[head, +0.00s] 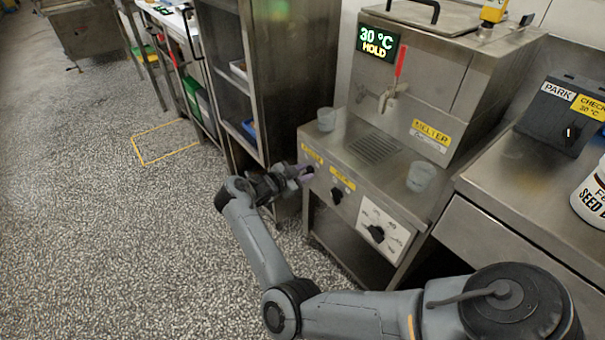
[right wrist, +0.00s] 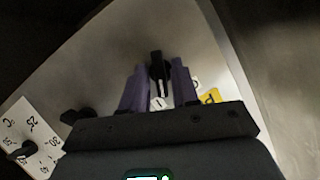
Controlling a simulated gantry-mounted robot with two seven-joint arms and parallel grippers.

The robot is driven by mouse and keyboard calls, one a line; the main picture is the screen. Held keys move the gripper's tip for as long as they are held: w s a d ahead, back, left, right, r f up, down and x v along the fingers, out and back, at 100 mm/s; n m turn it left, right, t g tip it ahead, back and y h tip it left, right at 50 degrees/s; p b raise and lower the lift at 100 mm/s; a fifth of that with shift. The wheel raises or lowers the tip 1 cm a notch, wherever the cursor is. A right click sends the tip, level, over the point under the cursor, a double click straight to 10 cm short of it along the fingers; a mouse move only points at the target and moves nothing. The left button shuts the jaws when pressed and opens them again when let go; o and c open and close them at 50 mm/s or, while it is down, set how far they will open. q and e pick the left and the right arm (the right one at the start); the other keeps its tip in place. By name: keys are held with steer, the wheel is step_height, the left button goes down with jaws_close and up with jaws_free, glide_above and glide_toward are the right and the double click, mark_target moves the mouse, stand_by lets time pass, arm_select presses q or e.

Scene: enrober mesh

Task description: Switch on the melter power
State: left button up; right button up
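The steel melter (head: 440,85) stands at centre right in the head view, its display (head: 378,42) reading 30 °C HOLD. Its front panel carries a knob under a yellow label (head: 342,179) and a dial knob (head: 376,233) on a white plate. My right gripper (head: 304,175) is at the left end of this panel, below another yellow label (head: 312,155). In the right wrist view, a black knob (right wrist: 157,66) with a white mark stands between its two purple fingers (right wrist: 158,82). Gaps show on both sides, so the fingers look open around it. My left gripper is out of view.
Two clear cups (head: 326,119) (head: 421,176) stand on the melter's ledge beside the drain grate (head: 374,148). A red-handled tap (head: 400,62) hangs above. A steel rack (head: 270,75) stands left of the melter. A dark PARK box (head: 565,110) and white tub (head: 592,195) are on the right counter.

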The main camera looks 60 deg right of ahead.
jaws_close()
steer(key=shift+s+r+m+p, duration=0.1)
steer(key=shift+m+p, duration=0.2)
steer(key=shift+p, duration=0.35)
steer(key=shift+m+t+h, duration=0.3)
steer(key=o, duration=0.6)
jaws_free()
